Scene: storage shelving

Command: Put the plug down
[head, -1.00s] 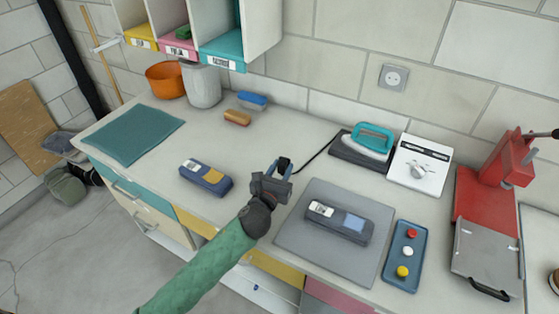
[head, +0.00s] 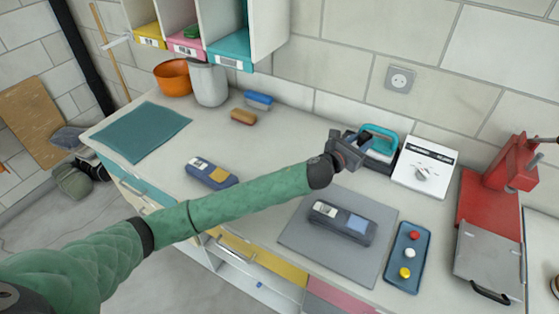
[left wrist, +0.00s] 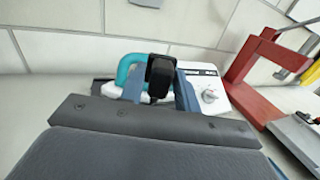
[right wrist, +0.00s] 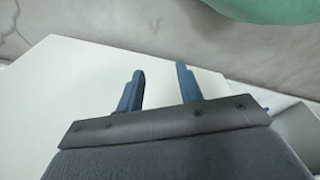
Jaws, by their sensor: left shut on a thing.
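My left gripper (head: 350,146) is shut on a black plug (left wrist: 161,76), which shows between its fingers in the left wrist view. In the head view the gripper is in front of the teal-handled iron (head: 382,140) and hides part of it; the plug cannot be made out there. The iron also shows behind the plug in the left wrist view (left wrist: 127,68). The wall socket (head: 399,79) above is empty. My right gripper (right wrist: 160,78) shows only in the right wrist view, open and empty.
A white box with a dial (head: 425,168) stands right of the iron, then a red press (head: 488,205). A grey mat (head: 300,235) bears a handheld device (head: 343,222). A blue button tray (head: 405,268) lies beside it.

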